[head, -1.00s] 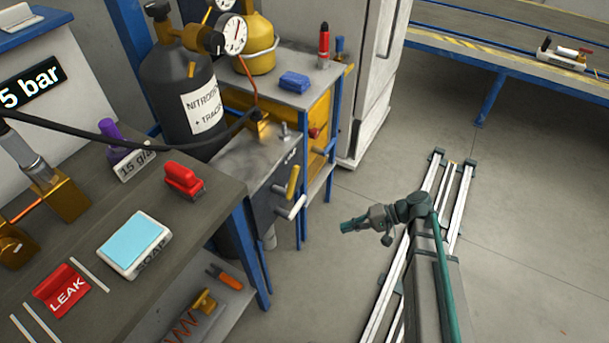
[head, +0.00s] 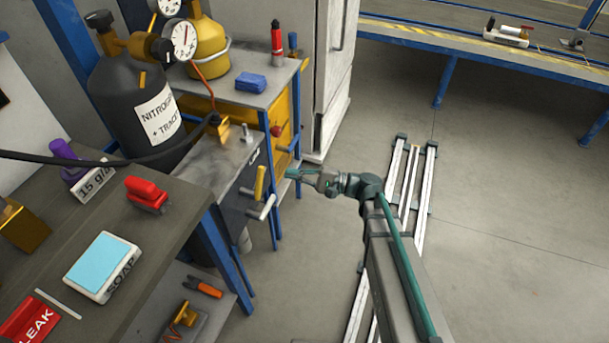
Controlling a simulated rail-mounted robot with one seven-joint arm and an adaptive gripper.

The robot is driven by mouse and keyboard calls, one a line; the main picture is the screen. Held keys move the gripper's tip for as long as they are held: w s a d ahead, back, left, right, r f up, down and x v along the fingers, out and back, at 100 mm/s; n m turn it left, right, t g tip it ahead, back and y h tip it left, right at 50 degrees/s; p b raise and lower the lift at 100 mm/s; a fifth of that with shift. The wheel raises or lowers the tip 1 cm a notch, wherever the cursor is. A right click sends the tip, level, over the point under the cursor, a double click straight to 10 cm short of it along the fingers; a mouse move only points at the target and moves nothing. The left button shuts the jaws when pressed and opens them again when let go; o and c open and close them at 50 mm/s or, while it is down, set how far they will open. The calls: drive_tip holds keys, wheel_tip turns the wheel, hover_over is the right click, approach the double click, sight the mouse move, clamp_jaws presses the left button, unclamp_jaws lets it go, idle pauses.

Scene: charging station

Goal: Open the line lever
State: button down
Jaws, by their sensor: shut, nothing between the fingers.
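A dark grey box (head: 205,168) beside the nitrogen cylinder carries a yellow lever handle (head: 260,182) and a pale grey handle (head: 264,207) on its front. The yellow one stands near upright; the pale one sticks out sideways below it. Small lettering on the box is too small to read, so I cannot tell which handle is the line lever. My gripper (head: 289,173) is shut and empty, pointing left. In the picture it is just right of the yellow lever, seemingly apart from both handles; the depth gap is hard to judge.
A black nitrogen cylinder (head: 135,105) stands behind the box, with a hose crossing left. A yellow cabinet (head: 285,112) with a red knob (head: 276,131) is behind my gripper. The workbench (head: 178,203) is at left. Floor to the right is open around the rails (head: 412,190).

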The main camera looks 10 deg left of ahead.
sight(259, 183)
drive_tip(key=s+a+r, duration=0.2)
drive_tip(key=s+a, duration=0.1)
drive_tip(key=a, duration=0.2)
drive_tip(key=shift+s+a+r, duration=0.15)
drive_tip(key=shift+r, duration=0.1)
